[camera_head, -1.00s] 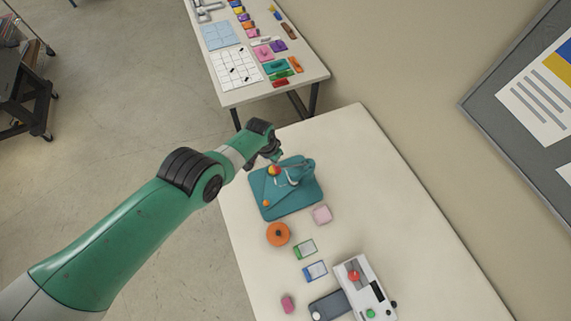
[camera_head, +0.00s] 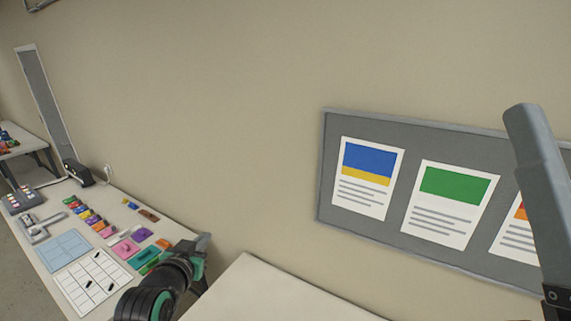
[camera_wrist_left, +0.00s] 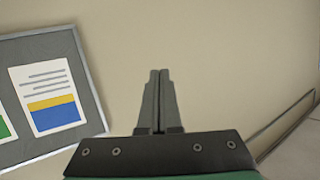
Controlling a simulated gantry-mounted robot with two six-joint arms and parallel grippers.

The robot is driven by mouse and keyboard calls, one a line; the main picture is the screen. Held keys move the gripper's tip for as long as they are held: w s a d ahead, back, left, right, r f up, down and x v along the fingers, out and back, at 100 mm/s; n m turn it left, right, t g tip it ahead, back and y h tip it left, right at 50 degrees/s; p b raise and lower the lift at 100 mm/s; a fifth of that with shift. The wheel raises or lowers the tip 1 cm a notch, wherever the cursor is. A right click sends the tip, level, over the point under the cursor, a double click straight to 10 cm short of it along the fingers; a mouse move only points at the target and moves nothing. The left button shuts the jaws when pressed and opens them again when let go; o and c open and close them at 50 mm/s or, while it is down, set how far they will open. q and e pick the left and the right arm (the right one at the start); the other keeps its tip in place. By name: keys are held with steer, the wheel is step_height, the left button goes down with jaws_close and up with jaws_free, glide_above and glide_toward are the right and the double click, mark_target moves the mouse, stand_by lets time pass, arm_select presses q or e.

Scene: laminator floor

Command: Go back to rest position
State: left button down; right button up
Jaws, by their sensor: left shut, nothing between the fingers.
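My left gripper (camera_head: 203,243) shows at the bottom of the head view, in front of the tables and the wall. In the left wrist view its two fingers (camera_wrist_left: 158,78) are pressed together with nothing between them, against bare wall. My right gripper is not in view. A grey arm link of mine stands at the right edge of the head view.
A grey notice board (camera_head: 409,238) with several posters hangs on the beige wall. A table (camera_head: 48,278) at the left carries colored blocks, a white grid sheet (camera_head: 92,283) and a blue sheet (camera_head: 64,250). A nearer white table (camera_head: 262,290) shows only its bare far end.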

arm_select(q)
steer(key=s+d+r+t, duration=0.1)
steer(key=s+r+t, duration=0.15)
steer(key=r, duration=0.55)
steer(key=s+d+r+t, duration=0.1)
steer(key=s+r+t, duration=0.15)
steer(key=r, duration=0.45)
steer(key=s+r+n+t+h, duration=0.1)
steer(key=s+r+t, duration=0.7)
steer(key=s+r, duration=1.2)
steer(key=s, duration=0.3)
steer(key=shift+s+r+h, duration=0.2)
steer(key=shift+r+h, duration=0.05)
steer(key=shift+h, duration=0.15)
